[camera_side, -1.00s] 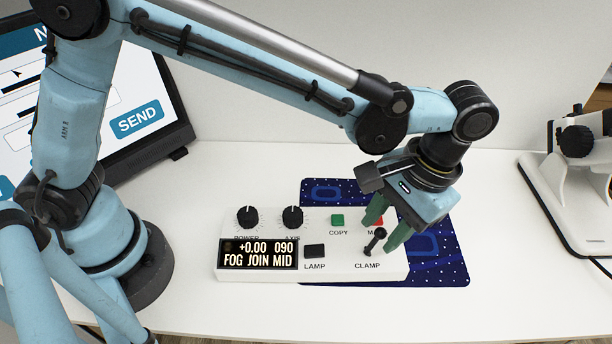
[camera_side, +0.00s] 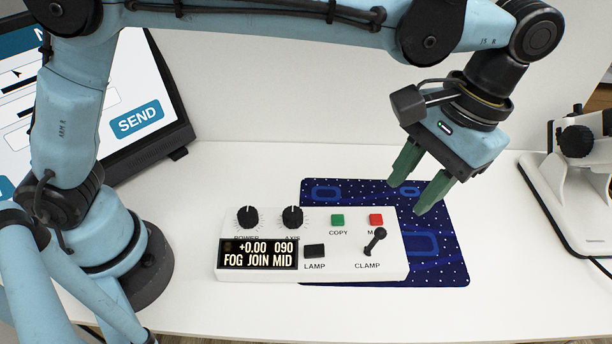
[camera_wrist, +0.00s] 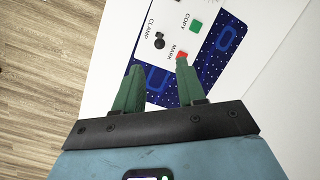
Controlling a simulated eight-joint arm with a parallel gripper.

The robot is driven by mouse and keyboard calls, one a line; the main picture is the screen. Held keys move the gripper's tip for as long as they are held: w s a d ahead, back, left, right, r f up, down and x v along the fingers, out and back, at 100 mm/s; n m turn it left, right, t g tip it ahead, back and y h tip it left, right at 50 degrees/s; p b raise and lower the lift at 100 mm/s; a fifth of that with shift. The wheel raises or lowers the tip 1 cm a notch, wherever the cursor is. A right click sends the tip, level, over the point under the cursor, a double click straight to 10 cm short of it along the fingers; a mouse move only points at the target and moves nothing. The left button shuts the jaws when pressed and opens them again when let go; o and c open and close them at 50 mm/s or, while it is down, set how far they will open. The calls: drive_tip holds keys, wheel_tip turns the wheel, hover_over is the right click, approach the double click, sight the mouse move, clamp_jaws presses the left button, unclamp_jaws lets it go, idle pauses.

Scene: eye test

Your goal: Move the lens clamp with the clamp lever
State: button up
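The clamp lever (camera_side: 376,241) is a black stick with a ball knob on the white control box (camera_side: 340,270), above the word CLAMP. In the side view it leans up and to the right. The wrist view shows the lever (camera_wrist: 159,41) from above, ahead of the fingertips. My gripper (camera_side: 405,198) has green fingers spread apart with nothing between them. It hangs above and to the right of the lever, clear of it. The gripper also shows in the wrist view (camera_wrist: 160,65). I cannot make out a lens clamp.
The box carries a display (camera_side: 258,254) reading "+0.00 090 FOG JOIN MID", two black knobs, a green COPY button (camera_side: 338,220), a red button (camera_side: 376,219) and a LAMP switch (camera_side: 314,251). A blue mat (camera_side: 455,270) lies under it. A microscope-like device (camera_side: 570,200) stands right; a monitor (camera_side: 140,120) left.

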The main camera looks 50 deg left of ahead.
sight(382, 232)
drive_tip(key=f, duration=0.4)
drive_tip(key=s+a+f+t, duration=0.1)
drive_tip(key=f, duration=0.3)
drive_tip(key=s+a+f+t, duration=0.1)
drive_tip(key=f, duration=0.2)
drive_tip(key=shift+s+f, duration=0.1)
drive_tip(key=shift+f, duration=0.3)
drive_tip(key=shift+c, duration=0.5)
clamp_jaws()
